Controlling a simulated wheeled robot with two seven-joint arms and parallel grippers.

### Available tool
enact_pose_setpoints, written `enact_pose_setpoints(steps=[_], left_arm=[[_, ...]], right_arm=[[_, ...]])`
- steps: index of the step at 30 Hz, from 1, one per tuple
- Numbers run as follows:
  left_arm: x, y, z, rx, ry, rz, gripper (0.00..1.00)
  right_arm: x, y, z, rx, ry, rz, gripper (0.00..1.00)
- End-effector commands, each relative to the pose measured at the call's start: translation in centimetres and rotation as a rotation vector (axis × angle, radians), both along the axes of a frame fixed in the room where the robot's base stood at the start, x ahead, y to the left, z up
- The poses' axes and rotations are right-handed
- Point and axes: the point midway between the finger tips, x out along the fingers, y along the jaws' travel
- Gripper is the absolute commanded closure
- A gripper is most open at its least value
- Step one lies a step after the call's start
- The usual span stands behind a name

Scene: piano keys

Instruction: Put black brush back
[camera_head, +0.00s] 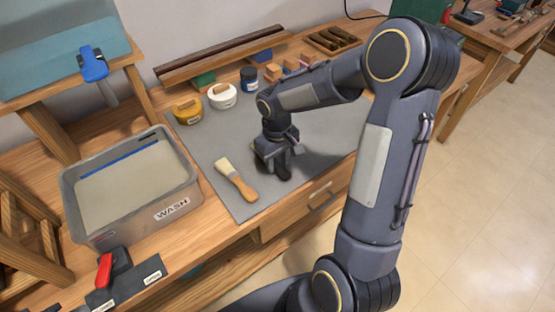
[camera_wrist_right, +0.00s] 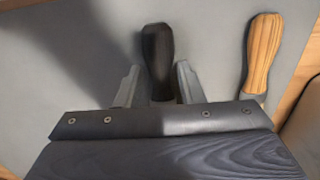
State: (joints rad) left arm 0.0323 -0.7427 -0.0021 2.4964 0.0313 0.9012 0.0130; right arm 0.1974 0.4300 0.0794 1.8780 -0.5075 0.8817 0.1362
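A black brush handle (camera_head: 283,171) shows on the grey mat under my right gripper (camera_head: 282,159). In the right wrist view the black handle (camera_wrist_right: 158,55) lies between the two fingers of my right gripper (camera_wrist_right: 157,72), with narrow gaps beside it near the finger bases. The fingers look open around it; firm contact does not show. The brush's head is hidden behind the gripper. My left gripper is in neither view.
A wooden-handled brush (camera_head: 237,179) lies left of the gripper on the grey mat (camera_head: 225,143). A grey WASH tub (camera_head: 185,208) stands further left. Yellow (camera_head: 187,111), white (camera_head: 223,97) and dark blue (camera_head: 250,80) jars stand behind. A red-handled tool (camera_head: 105,268) sits at front left.

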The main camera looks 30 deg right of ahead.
Motion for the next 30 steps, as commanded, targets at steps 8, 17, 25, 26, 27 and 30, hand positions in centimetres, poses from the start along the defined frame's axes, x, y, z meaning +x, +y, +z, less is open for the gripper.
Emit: enact_pose_setpoints(steps=[8, 17, 25, 26, 27, 30], left_arm=[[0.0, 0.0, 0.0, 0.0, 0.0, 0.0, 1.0], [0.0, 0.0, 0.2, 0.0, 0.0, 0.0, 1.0], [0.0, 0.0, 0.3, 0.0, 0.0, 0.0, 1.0], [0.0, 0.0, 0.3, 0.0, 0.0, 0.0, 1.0], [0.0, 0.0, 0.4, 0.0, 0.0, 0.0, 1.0], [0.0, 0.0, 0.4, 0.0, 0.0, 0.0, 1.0]], right_arm=[[0.0, 0.0, 0.0, 0.0, 0.0, 0.0, 0.5], [0.1, 0.0, 1.9, -0.001, -0.004, 0.0, 0.5], [0.3, 0.0, 7.7, 0.0, -0.006, 0.001, 0.5], [0.3, 0.0, 8.3, 0.0, -0.007, 0.0, 0.5], [0.3, 0.0, 9.0, -0.001, -0.005, 0.0, 0.5], [0.3, 0.0, 10.6, -0.001, -0.003, 0.0, 0.5]])
